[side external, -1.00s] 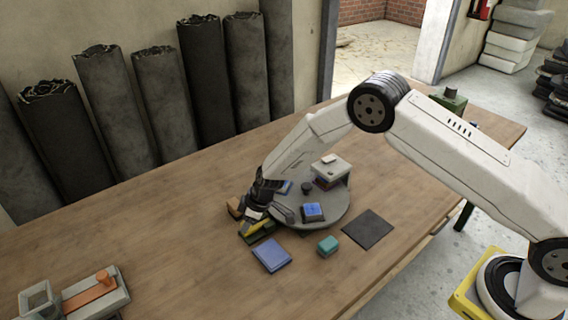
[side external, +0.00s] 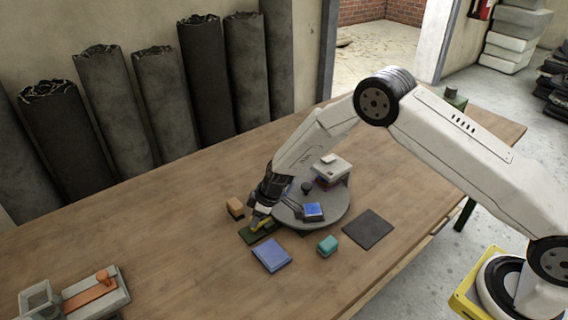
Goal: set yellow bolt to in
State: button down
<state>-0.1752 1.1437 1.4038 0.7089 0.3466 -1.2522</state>
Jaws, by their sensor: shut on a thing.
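A small yellow piece, which looks like the yellow bolt (side external: 259,224), shows at the end of my gripper (side external: 262,216). It is over a dark green base (side external: 250,236) on the table, left of the round grey platform. My gripper is shut on the yellow bolt from above. The fingers and wrist cover part of the bolt, so how far it sits in the base cannot be told.
The round grey platform (side external: 338,211) carries a blue block (side external: 313,210) and a grey-topped stack (side external: 332,168). Around it lie an orange-brown block (side external: 235,207), blue plate (side external: 271,255), teal block (side external: 327,246) and dark mat (side external: 368,229). A grey fixture with an orange bar (side external: 90,294) stands front left.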

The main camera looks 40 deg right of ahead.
jog(key=shift+d, duration=0.25)
jog(key=c, duration=0.5)
grip_release()
jog(key=shift+c, duration=0.2)
jog(key=shift+o, duration=1.2)
jog(key=shift+r, duration=0.15)
jog(key=v, duration=0.7)
jog(key=shift+r, duration=0.25)
jog(key=shift+s+d+r, duration=0.1)
jog(key=shift+s+d, duration=0.05)
